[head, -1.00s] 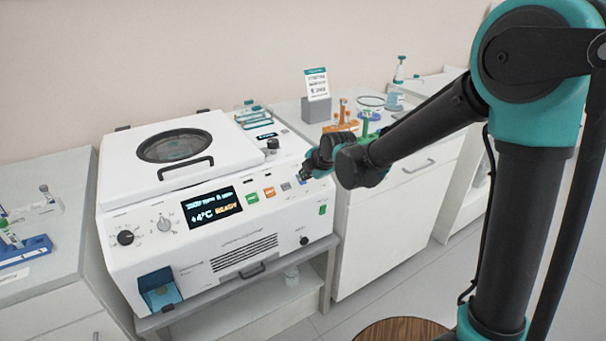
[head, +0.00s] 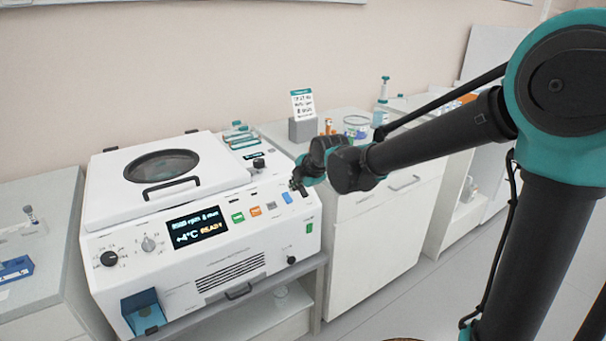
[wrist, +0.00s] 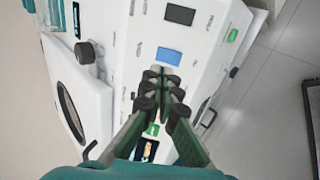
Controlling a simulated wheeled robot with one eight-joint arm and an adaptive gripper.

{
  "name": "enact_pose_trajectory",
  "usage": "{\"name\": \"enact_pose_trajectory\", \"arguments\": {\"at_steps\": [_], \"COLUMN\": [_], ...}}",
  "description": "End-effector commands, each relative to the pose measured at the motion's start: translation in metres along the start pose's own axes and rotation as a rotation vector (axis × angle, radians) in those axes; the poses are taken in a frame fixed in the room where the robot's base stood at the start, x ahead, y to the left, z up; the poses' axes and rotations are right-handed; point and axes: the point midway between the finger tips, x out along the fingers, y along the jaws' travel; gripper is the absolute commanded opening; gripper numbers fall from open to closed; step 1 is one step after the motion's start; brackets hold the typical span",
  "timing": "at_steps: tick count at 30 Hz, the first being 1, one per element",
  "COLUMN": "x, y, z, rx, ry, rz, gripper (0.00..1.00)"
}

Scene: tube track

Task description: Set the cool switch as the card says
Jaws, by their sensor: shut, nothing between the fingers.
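The white centrifuge-like machine (head: 200,262) has a sloped front panel with a display (head: 197,226) reading +4°C READY. Green (head: 238,217), orange (head: 256,211), grey (head: 271,205) and blue (head: 287,197) squares sit in a row, with a dark switch at the right end; it shows in the wrist view (wrist: 180,14). I cannot read which is labelled cool. The card (head: 302,103) stands behind to the right, its small print unreadable. My gripper (head: 296,186) is shut and empty, over the panel's right end. In the wrist view its tips (wrist: 160,76) are just below the blue square (wrist: 169,56).
Two round knobs (head: 109,259) (head: 148,244) are at the panel's left. A black knob (head: 259,163) stands on the top deck beside the lidded chamber (head: 162,166). The right-hand counter (head: 350,130) holds labware.

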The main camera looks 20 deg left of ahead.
Motion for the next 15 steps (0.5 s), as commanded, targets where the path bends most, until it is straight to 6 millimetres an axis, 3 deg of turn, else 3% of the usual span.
{"name": "enact_pose_trajectory", "arguments": {"at_steps": [9,15], "x": [-0.051,-0.069], "y": [0.011,0.016], "z": [0.0,0.0], "rx": [0.001,0.001], "ry": [0.0,0.0], "rz": [0.0,0.0], "gripper": [0.0,0.0]}}
